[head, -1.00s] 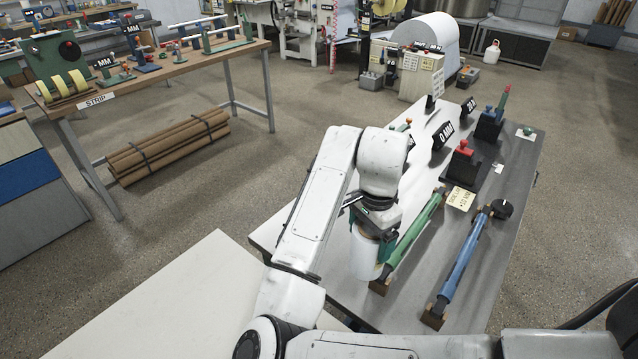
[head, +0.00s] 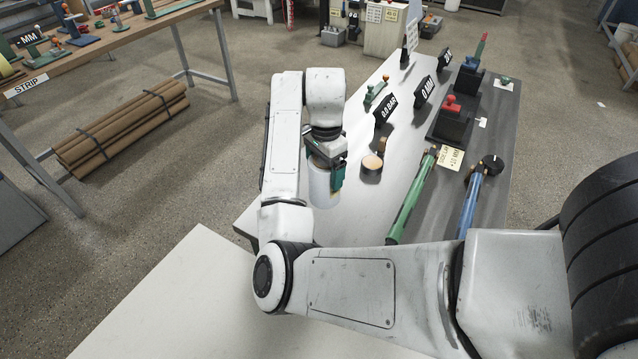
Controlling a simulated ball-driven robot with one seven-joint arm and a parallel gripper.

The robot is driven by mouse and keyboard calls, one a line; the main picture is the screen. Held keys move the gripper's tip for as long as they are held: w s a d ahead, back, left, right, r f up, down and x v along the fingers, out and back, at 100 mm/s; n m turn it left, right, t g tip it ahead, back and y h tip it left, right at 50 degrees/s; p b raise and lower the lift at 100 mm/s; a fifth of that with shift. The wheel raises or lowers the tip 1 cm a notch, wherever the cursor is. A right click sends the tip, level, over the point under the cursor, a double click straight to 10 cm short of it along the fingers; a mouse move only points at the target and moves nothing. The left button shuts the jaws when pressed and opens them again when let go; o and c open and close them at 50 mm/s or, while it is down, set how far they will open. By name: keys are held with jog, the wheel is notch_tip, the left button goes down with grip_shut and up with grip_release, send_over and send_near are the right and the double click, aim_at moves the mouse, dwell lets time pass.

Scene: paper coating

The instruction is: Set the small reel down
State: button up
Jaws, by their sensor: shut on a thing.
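My gripper (head: 325,158) points down over the left side of the grey table (head: 352,222). It is shut on a small white reel (head: 321,186), a pale upright cylinder below the fingers. A teal piece (head: 338,178) shows beside the reel at its right. I cannot tell whether the reel's bottom touches the table top. The fingertips are partly hidden by the wrist and the reel.
A round tan-topped piece (head: 372,163) stands close to the right of the reel. A green roller (head: 411,200) and a blue roller (head: 471,200) lie farther right. Black signs (head: 385,111) and a red-knobbed block (head: 452,116) stand behind. A pale panel (head: 180,300) is at front left.

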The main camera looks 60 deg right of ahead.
jog(key=w+d+f, duration=0.1)
jog(key=f, duration=0.2)
jog(key=w+d+f, duration=0.1)
jog(key=f, duration=0.1)
jog(key=shift+w+d, duration=0.35)
jog(key=shift+w+d+f+p, duration=0.15)
jog(key=shift+f+p, duration=0.25)
jog(key=shift+f, duration=1.35)
jog(key=shift+f, duration=0.1)
jog(key=o, duration=1.2)
notch_tip(320, 180, up, 12)
jog(key=shift+r, duration=0.15)
